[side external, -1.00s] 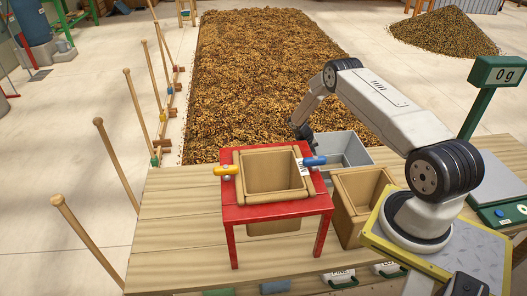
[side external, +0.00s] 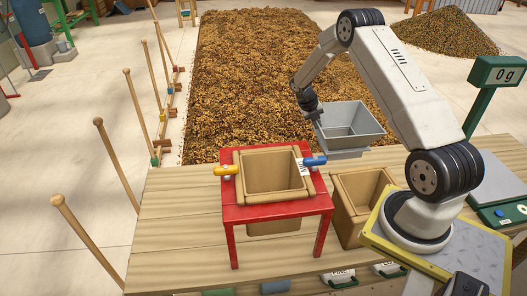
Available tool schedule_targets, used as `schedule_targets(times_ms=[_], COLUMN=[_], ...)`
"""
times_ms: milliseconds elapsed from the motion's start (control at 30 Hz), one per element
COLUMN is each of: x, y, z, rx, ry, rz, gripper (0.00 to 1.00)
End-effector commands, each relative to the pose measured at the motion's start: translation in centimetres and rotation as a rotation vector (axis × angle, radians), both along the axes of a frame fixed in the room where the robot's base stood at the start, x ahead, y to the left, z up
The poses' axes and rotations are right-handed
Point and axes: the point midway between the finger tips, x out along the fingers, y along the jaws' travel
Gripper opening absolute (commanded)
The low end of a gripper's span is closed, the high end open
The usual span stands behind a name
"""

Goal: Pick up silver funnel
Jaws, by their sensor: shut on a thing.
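The silver funnel (side external: 352,142), a grey square hopper with sloped sides, is in the side external view, behind the red stand and to its right. It is held up above the back edge of the wooden table. My gripper (side external: 316,114) is at the funnel's left side and is shut on it. The exact contact of the fingertips is small and partly hidden.
A red stand (side external: 278,213) holds a tan square bin (side external: 272,158), with yellow and blue handles beside its rim. Another tan bin (side external: 352,222) stands to its right. A green scale (side external: 490,75) reading 0 g is at the right. The wooden table (side external: 175,225) is clear at the left.

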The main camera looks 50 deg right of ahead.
Motion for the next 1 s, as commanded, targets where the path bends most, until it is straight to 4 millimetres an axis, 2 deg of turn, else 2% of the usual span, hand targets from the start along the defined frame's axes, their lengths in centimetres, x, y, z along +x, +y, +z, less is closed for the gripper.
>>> schedule_targets(times_ms=[100, 300, 1000], x=[0.1, 0.0, 0.0], y=[-0.1, 0.0, 0.0], z=[1.5, 2.7, 2.9], rx=[-0.001, -0.001, -0.001], ry=[0.000, 0.000, 0.000], rz=[0.000, 0.001, 0.001], gripper=[0.00, 0.00, 0.00])
